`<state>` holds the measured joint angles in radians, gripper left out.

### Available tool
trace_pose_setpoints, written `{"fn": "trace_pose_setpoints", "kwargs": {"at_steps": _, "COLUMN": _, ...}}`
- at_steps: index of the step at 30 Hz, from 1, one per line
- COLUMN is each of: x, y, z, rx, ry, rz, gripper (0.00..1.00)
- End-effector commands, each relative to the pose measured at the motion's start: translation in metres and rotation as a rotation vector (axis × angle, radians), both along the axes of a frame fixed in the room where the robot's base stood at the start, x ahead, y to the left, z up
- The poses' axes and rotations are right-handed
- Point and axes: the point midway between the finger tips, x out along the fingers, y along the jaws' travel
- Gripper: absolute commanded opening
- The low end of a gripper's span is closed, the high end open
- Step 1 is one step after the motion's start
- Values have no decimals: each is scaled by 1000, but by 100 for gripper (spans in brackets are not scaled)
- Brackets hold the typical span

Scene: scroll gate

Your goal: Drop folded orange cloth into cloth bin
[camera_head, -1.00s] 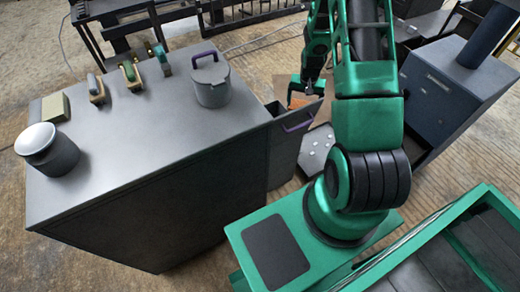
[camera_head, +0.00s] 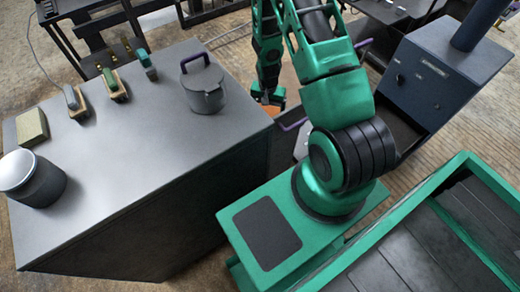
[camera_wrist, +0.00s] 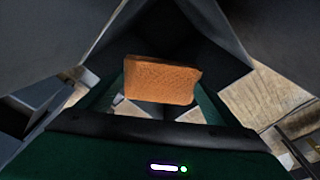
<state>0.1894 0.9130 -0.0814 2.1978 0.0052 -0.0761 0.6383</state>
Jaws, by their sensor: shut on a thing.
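My gripper (camera_head: 268,97) hangs beside the right edge of the grey cabinet in the head view, with its fingers pointing down. In the wrist view the folded orange cloth (camera_wrist: 161,82) sits as a thick block between the dark fingers of my gripper (camera_wrist: 165,65), which is shut on it. No container is clearly marked as the cloth bin. A dark blue box with an open front (camera_head: 420,85) and a small unreadable label stands to the right, beyond my arm.
The grey cabinet (camera_head: 130,165) carries a lidded pot with a purple handle (camera_head: 203,88), a white-topped canister (camera_head: 30,178), a yellowish block (camera_head: 31,127) and several brush-like tools (camera_head: 114,85). A purple handle (camera_head: 293,125) shows beside the cabinet, partly behind my arm.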

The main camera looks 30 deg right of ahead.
Motion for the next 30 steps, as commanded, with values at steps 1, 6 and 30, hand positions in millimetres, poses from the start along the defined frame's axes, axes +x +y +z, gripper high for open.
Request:
{"fn": "trace_pose_setpoints", "kwargs": {"at_steps": 1, "x": -1, "y": 0, "z": -6, "rx": 1, "ry": 2, "rz": 0, "gripper": 64}}
{"fn": "trace_pose_setpoints", "kwargs": {"at_steps": 6, "x": 0, "y": 0, "z": -18, "rx": 1, "ry": 1, "rz": 1, "gripper": 64}}
{"fn": "trace_pose_setpoints", "kwargs": {"at_steps": 30, "x": 0, "y": 1, "z": -18, "rx": 0, "ry": -1, "rz": 2, "gripper": 100}}
